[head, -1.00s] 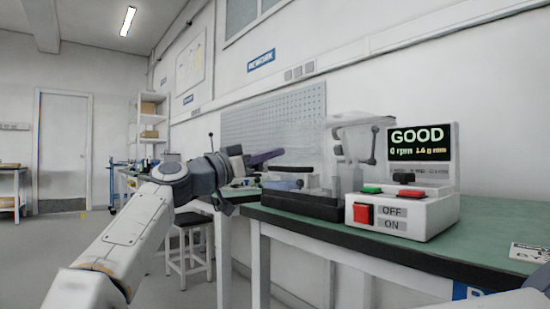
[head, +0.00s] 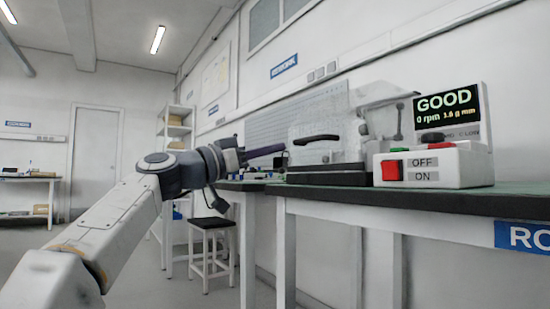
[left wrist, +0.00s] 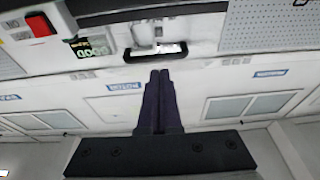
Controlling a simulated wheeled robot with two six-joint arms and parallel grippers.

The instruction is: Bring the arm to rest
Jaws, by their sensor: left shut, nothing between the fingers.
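My left arm comes in from the left in the head view. The screen (head: 447,110) reads GOOD and 0 rpm. My right gripper is in neither view.
The green-topped bench (head: 400,201) runs along the wall at the right. A stool (head: 212,240) stands below and beyond my left gripper. Shelves (head: 175,130) and a door (head: 95,160) are farther back. The floor at the left is open.

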